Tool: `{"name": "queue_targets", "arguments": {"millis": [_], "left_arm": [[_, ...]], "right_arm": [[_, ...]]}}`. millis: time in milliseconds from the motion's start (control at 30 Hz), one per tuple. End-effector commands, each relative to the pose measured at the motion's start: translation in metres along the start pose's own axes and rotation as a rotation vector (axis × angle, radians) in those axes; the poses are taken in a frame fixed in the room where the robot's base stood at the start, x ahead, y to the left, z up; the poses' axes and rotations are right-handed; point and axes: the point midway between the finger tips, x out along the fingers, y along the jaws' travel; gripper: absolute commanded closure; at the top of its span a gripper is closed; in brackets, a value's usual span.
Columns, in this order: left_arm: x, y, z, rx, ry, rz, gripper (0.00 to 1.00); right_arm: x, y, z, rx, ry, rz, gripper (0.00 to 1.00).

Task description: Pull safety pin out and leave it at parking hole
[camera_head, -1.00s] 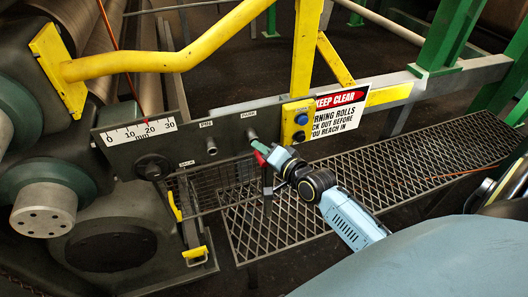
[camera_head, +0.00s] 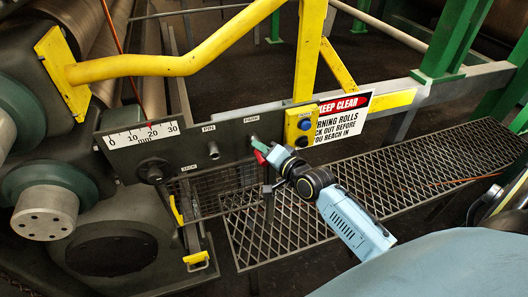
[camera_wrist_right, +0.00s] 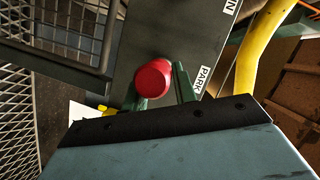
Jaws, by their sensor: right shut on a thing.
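The safety pin shows as a round red knob (camera_wrist_right: 153,78) between the green fingers of my right gripper (camera_wrist_right: 160,82) in the wrist view. In the head view my right gripper (camera_head: 260,151) is shut on the red pin (camera_head: 259,157) in front of the park hole (camera_head: 254,140) on the dark panel (camera_head: 190,140). The PARK label (camera_wrist_right: 203,80) is beside the knob. The pin's shaft is hidden, so I cannot tell how deep it sits. The hole under the PIN label (camera_head: 209,128) shows no red knob. My left gripper is not in view.
A scale (camera_head: 143,134) and a black knob (camera_head: 153,171) are on the panel's left. A yellow button box (camera_head: 302,124) stands close right of the park hole. A yellow rail (camera_head: 170,66) runs above. A mesh walkway (camera_head: 400,170) lies below.

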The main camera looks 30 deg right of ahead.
Motion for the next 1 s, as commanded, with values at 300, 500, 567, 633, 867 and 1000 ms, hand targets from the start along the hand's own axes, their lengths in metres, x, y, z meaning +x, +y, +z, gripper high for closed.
{"name": "queue_targets", "arguments": {"millis": [300, 500, 567, 633, 867, 1000], "left_arm": [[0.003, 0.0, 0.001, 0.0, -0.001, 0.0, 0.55], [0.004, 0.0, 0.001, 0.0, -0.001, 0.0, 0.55], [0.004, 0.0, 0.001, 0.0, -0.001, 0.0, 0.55], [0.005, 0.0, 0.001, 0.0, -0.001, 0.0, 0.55], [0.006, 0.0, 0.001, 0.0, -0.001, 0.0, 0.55], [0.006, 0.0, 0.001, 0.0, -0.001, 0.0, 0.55]], "right_arm": [[0.007, 0.0, -0.003, 0.0, 0.0, -0.001, 1.0], [0.011, 0.0, -0.005, 0.0, 0.001, -0.002, 1.0], [0.012, -0.001, -0.005, 0.0, 0.001, -0.002, 1.0], [0.014, 0.0, -0.006, -0.001, 0.001, -0.002, 1.0], [0.017, 0.0, -0.007, 0.0, 0.001, -0.001, 1.0], [0.017, 0.0, -0.007, 0.0, 0.001, -0.001, 0.61]]}}
